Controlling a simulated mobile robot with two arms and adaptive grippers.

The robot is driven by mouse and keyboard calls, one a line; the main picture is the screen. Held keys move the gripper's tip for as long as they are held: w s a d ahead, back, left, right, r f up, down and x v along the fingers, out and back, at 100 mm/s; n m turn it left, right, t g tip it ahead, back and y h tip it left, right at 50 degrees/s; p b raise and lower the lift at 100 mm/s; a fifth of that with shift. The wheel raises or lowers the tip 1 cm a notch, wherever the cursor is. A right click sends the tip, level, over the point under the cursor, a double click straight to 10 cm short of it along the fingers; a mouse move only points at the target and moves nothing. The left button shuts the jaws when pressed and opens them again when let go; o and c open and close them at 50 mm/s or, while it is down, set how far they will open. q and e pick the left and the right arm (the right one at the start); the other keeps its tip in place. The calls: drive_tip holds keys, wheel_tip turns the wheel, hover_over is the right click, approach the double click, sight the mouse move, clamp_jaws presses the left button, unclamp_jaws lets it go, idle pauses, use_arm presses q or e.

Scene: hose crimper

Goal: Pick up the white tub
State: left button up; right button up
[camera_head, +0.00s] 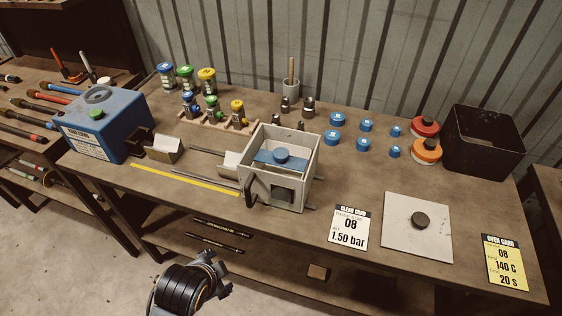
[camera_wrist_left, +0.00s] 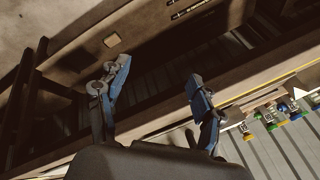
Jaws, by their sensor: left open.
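A small off-white tub (camera_head: 291,88) stands upright at the back of the workbench near the corrugated wall. A brown wooden handle (camera_head: 291,69) sticks up out of it. My left gripper (camera_head: 218,273) is in front of the bench's front edge, low in the picture and far from the tub. The left wrist view shows its two fingers (camera_wrist_left: 158,75) spread apart with nothing between them. The tub cannot be made out in that view. My right gripper is not in view.
Metal fittings (camera_head: 308,106) stand just in front of the tub. A grey open-topped box (camera_head: 300,180) sits between it and my gripper. Colour-lidded jars (camera_head: 186,76) stand to the left, blue caps (camera_head: 332,138) and a black bin (camera_head: 480,145) to the right.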

use_arm(q)
drive_tip(key=w+d+r+m+t, duration=0.3)
drive_tip(key=w+d+r+m, duration=0.45)
drive_tip(key=r+m, duration=0.45)
drive_tip(key=m+t, duration=0.3)
drive_tip(key=m, duration=1)
approach(281, 155)
drive_tip(key=shift+h, duration=0.4)
drive_tip(key=x, duration=0.1)
drive_tip(key=p+x, duration=0.1)
drive_tip(key=x, duration=0.2)
drive_tip(key=shift+a+f, duration=0.2)
drive_tip(key=shift+a, duration=0.15)
drive_tip(key=shift+w+f+p, duration=0.15)
drive_tip(key=shift+w+p, duration=0.15)
drive_tip(key=shift+p, duration=0.15)
drive_tip(key=shift+p+x, duration=0.55)
drive_tip(key=shift+x, duration=1.8)
drive_tip(key=shift+c, duration=0.2)
clamp_jaws()
